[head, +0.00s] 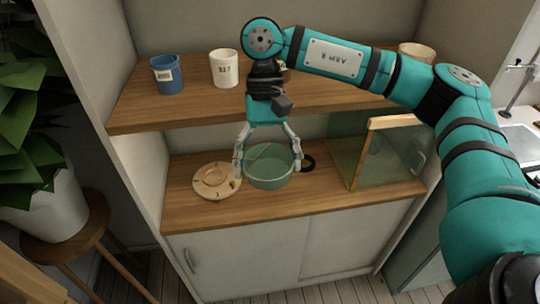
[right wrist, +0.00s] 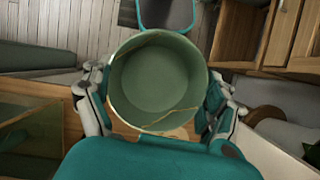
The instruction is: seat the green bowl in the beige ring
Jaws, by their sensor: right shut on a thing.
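The green bowl (head: 269,170) with thin gold seams is upright between the fingers of my right gripper (head: 268,162), which is shut on it. In the right wrist view the bowl (right wrist: 158,80) fills the space between the fingers of the gripper (right wrist: 157,95). The beige ring (head: 213,182) lies on the lower wooden counter, just left of the bowl. It is a flat round piece with a round opening and small dark marks. In the right wrist view the bowl hides most of a beige piece at its lower edge. My left gripper is not in view.
A black ring (head: 307,162) lies right of the bowl. A glass case with a wooden edge (head: 395,122) stands further right. A blue cup (head: 167,74) and a white cup (head: 225,68) stand on the upper shelf (head: 190,98). The counter (head: 330,205) in front is clear.

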